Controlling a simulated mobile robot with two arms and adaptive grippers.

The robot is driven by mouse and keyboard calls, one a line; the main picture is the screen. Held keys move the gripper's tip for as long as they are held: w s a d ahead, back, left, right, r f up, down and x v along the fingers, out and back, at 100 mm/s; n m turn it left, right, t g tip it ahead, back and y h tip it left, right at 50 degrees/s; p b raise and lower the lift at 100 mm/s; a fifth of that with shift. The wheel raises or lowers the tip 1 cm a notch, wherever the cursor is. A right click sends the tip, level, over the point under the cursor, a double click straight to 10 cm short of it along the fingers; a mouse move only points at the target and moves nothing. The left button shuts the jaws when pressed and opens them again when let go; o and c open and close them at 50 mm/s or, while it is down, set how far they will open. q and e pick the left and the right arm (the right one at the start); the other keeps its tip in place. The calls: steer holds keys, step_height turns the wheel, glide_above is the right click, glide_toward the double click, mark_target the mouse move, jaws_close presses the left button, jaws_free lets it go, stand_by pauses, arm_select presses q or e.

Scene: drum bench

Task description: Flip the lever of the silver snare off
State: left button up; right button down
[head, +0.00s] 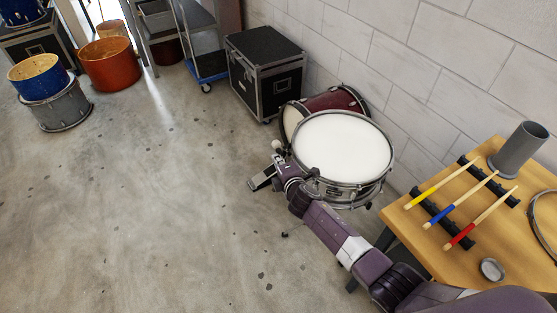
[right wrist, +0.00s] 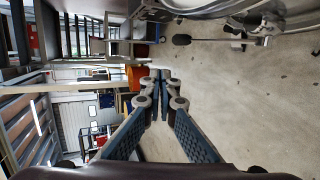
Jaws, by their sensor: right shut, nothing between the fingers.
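The silver snare (head: 345,148) stands with its white head facing up beside the wall, its metal rim and shell showing at the front. My right gripper (head: 281,160) is at the snare's left side, pointing away from me. In the right wrist view my right gripper (right wrist: 163,76) has its fingers together with nothing between them. Part of a silver rim, seemingly the snare's (right wrist: 205,8), crosses the top of that view, apart from the fingertips. I cannot make out the lever or its position. My left gripper is not in view.
A dark red drum (head: 335,99) sits behind the snare. A pedal (head: 262,179) is on the floor at its left. A black case (head: 265,72) stands behind. A wooden bench (head: 415,222) with drumsticks is at the right.

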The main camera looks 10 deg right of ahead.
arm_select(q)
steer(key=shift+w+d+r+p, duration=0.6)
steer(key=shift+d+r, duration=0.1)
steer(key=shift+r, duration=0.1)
arm_select(e)
steer(key=s+r, duration=0.4)
steer(key=shift+s+r, duration=0.15)
steer(key=shift+s, duration=0.25)
steer(key=shift+a, duration=0.1)
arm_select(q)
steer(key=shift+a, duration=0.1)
